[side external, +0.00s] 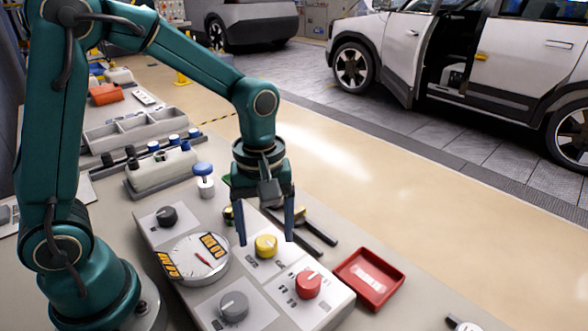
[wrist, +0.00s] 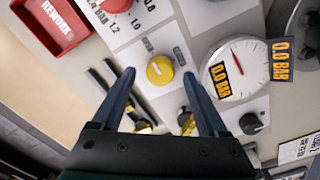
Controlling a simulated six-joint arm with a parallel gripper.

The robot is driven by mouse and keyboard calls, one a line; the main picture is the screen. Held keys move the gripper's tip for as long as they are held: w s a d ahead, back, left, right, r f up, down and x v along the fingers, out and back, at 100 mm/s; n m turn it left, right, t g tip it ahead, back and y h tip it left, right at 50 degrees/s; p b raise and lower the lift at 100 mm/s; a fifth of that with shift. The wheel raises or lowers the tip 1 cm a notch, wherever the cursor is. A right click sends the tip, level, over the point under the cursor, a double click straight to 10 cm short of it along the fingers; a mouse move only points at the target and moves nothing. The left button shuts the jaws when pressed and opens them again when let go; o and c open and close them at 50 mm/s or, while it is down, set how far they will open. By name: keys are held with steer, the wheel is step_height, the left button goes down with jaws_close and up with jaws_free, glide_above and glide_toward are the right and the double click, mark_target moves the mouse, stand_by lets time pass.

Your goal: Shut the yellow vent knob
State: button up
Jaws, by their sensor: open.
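The yellow vent knob (side external: 265,246) sits on the light grey control panel (side external: 283,275), between the gauge and the red knob. It also shows in the wrist view (wrist: 160,70), just beyond my fingertips, with a label on each side of it. My gripper (side external: 266,240) points down over the knob with its fingers apart, one on each side in the side view. In the wrist view my gripper (wrist: 158,76) is open and empty. I cannot tell exactly how high the fingertips are above the panel.
A red knob (side external: 308,284), a grey knob (side external: 234,305), a black knob (side external: 167,216) and a round gauge (side external: 197,266) share the panel. A red tray (side external: 369,278) stands to the right.

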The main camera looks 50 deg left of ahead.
steer(key=shift+f, duration=0.75)
jaws_close()
